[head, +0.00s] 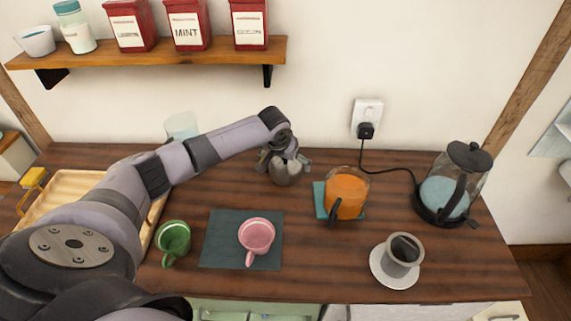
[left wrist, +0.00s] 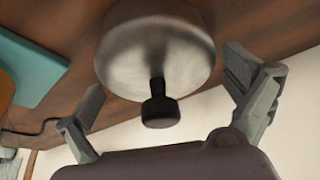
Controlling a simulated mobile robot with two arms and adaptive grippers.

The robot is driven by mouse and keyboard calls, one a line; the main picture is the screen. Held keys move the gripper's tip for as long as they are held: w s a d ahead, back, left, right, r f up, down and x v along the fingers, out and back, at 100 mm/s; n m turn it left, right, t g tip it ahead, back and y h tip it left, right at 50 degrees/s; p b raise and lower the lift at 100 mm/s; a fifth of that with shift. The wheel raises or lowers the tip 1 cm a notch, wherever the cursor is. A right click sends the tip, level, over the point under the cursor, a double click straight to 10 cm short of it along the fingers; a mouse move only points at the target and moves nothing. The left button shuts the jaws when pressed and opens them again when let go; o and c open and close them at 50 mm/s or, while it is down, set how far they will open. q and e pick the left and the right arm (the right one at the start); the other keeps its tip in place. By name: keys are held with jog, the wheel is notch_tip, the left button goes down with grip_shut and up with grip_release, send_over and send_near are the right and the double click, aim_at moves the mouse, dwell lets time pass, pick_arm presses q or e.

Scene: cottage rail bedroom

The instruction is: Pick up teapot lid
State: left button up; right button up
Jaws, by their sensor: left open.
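The teapot lid (left wrist: 155,50) is a round metal piece with a black knob (left wrist: 160,108). It is on the wooden counter near the wall, and it shows in the head view (head: 287,174) under my left gripper. My left gripper (head: 285,164) is open, with one finger on each side of the lid. In the left wrist view the fingers (left wrist: 165,85) are apart, and neither is seen to touch the lid or knob. The glass teapot (head: 347,193) holds orange liquid and stands to the right on a teal mat (head: 320,201). My right gripper is not in view.
A pink cup (head: 257,234) sits on a dark mat (head: 218,253), beside a green cup (head: 174,238). A grey cup on a saucer (head: 380,275) and a corded kettle (head: 467,165) stand right. A wooden tray (head: 60,195) is partly behind my arm. A shelf (head: 140,54) hangs above.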

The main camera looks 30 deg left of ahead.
pick_arm(q)
jog(key=shift+s, duration=0.1)
jog(key=shift+c, duration=0.5)
jog(key=c, duration=1)
jog(key=shift+r, duration=0.15)
jog(key=shift+r, duration=0.25)
notch_tip(320, 180, up, 8)
jog(key=shift+f+b, duration=0.15)
jog(key=shift+b, duration=0.65)
jog(key=shift+d+r+m+p, duration=0.2)
jog(key=shift+d+r, duration=0.1)
jog(key=shift+r, duration=0.2)
jog(key=shift+d+r+m+p, duration=0.2)
jog(key=shift+d+r, duration=0.1)
jog(key=shift+r, duration=0.2)
jog(key=s+d+r+m+g+h+p, duration=0.1)
jog(key=d+r+m+p, duration=0.2)
jog(key=d+m, duration=0.2)
jog(key=d+r+m+g+h+p, duration=0.1)
jog(key=d+r+m+h+p, duration=0.1)
jog(key=d+m, duration=0.4)
jog(key=s+d+r+m+g+h+p, duration=0.1)
jog(key=d+r+m+p, duration=0.3)
jog(key=d, duration=0.5)
jog(key=shift+s+d+r+m+g+h, duration=0.2)
jog(key=shift+m+h, duration=0.1)
jog(key=shift+m, duration=0.25)
jog(key=shift+s+d+r+m+g+h, duration=0.15)
jog(key=shift+m+h, duration=0.15)
jog(key=shift+m, duration=0.25)
